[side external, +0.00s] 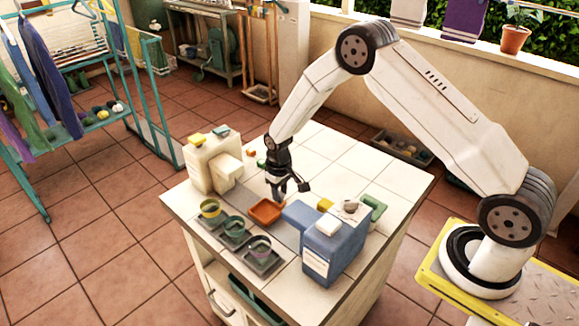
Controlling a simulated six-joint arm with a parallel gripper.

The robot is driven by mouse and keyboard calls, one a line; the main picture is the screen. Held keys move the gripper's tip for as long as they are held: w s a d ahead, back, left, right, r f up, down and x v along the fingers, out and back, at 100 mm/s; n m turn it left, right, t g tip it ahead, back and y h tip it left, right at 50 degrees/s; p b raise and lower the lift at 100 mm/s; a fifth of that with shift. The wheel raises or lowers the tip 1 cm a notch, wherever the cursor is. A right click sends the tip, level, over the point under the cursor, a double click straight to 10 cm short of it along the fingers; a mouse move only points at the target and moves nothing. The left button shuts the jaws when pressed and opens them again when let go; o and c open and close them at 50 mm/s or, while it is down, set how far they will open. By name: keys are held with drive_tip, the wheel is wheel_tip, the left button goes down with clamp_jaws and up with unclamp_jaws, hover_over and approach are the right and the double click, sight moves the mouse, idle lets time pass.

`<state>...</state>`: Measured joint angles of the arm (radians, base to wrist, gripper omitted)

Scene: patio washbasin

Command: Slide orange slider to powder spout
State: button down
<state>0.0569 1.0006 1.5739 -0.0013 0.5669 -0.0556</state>
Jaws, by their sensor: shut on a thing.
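The orange slider (265,212) is a shallow orange tray on the white-tiled counter top. It sits on a grey strip between a cream dispenser (207,165) with a jutting front at the left and a blue dispenser (333,243) at the right. Which of these bears the powder spout I cannot tell. My gripper (283,194) points down at the slider's back right edge, shut on it. The exact contact is small and partly hidden by the fingers.
Yellow and green blocks (373,207) lie around the blue dispenser. The counter's back right tiles (350,160) are clear.

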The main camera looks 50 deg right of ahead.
drive_tip(key=shift+w, duration=0.1)
idle(0.7)
drive_tip(key=shift+w, duration=1.85)
drive_tip(key=shift+c, duration=2.2)
unclamp_jaws()
drive_tip(key=shift+r, duration=0.15)
wheel_tip(320, 180, up, 8)
drive_tip(key=shift+f, duration=0.2)
